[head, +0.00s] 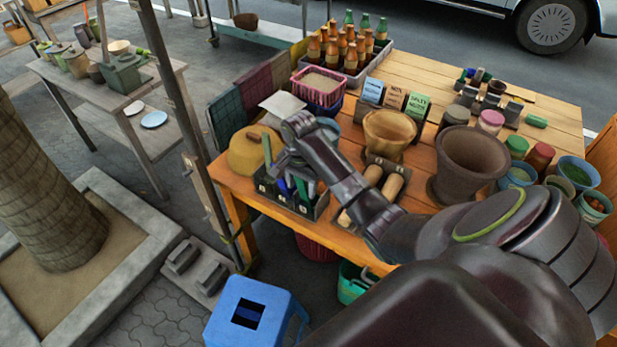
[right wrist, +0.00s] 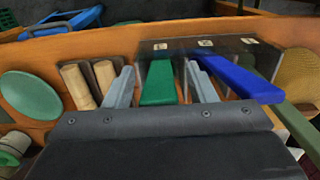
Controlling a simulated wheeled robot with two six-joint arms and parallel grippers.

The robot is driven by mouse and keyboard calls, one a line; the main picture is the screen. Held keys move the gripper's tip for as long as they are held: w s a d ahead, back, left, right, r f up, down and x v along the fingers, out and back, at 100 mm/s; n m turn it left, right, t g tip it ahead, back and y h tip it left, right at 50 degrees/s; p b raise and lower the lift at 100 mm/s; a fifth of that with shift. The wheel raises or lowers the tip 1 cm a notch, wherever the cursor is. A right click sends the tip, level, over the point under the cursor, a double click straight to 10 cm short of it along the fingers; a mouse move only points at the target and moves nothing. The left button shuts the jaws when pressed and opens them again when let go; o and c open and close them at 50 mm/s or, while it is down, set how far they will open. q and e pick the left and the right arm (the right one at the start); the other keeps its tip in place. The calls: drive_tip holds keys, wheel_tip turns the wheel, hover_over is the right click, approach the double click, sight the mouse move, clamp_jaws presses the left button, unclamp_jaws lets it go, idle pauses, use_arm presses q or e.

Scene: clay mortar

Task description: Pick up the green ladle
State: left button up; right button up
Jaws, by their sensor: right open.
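The green ladle shows as a flat green handle (right wrist: 158,88) in the right wrist view; its bowl is hidden. It stands in a dark holder (right wrist: 222,50) with several small white labels. A blue handle (right wrist: 243,80) stands beside it, and an olive-green handle (right wrist: 300,128) is farther right. My right gripper (right wrist: 160,72) is open, with one finger on each side of the green handle and gaps visible. In the head view, my right gripper (head: 296,172) is over the holder (head: 322,206) at the table's left front. My left gripper is out of view.
Wooden rollers (head: 392,186) lie right of the holder, and a large clay mortar (head: 470,160) stands farther right. A yellow rounded object (head: 243,155) sits to the left. A blue stool (head: 250,312) stands below the table's front edge.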

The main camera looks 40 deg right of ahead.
drive_tip(key=shift+c, duration=0.4)
clamp_jaws()
drive_tip(key=shift+r, duration=0.6)
wheel_tip(320, 180, up, 4)
drive_tip(key=shift+f, duration=0.15)
wheel_tip(320, 180, up, 4)
drive_tip(key=p, duration=0.3)
drive_tip(key=shift+f, duration=0.15)
drive_tip(key=shift+r+p, duration=0.75)
drive_tip(key=shift+p, duration=0.1)
